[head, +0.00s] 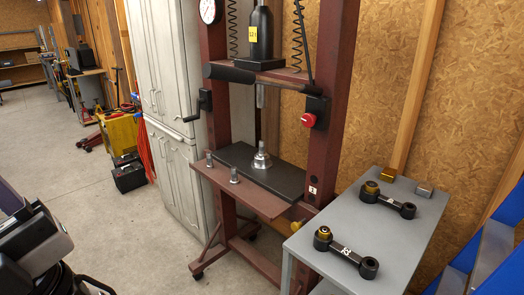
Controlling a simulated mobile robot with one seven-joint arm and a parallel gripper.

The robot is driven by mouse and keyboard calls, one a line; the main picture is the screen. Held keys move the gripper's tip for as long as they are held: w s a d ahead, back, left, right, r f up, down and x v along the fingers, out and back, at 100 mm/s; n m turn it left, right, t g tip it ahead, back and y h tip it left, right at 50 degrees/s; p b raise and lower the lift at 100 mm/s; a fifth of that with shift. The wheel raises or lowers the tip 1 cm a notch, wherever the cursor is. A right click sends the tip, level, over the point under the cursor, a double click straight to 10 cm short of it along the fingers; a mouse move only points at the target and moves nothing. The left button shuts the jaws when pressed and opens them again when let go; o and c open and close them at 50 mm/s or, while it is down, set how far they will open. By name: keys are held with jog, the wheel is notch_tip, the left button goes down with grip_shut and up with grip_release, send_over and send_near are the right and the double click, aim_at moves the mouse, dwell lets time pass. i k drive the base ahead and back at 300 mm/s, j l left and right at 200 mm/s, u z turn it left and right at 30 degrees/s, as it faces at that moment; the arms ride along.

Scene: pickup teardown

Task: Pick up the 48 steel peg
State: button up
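Two small steel pegs stand upright on the red front ledge of the press, a left one (208,158) and a right one (233,175). A wider stepped steel piece (262,160) stands on the black press plate (284,181). No number 48 is readable on any of them, so I cannot tell which is the 48 steel peg. Part of my arm shows at the lower left, well apart from the pegs. My gripper's fingertips are not in view.
The red press frame (335,110) rises around the plate, with its ram (260,95) above the stepped piece. A grey table (395,222) at right holds two black link arms (346,253) (388,200) and small blocks (387,174). Grey cabinets stand behind left.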

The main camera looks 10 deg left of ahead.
aim_at(261, 154)
jog(key=i+j+u, duration=0.2)
jog(key=i+u, duration=0.5)
jog(key=i, duration=0.25)
jog(key=i+u, duration=0.35)
jog(key=i, duration=0.1)
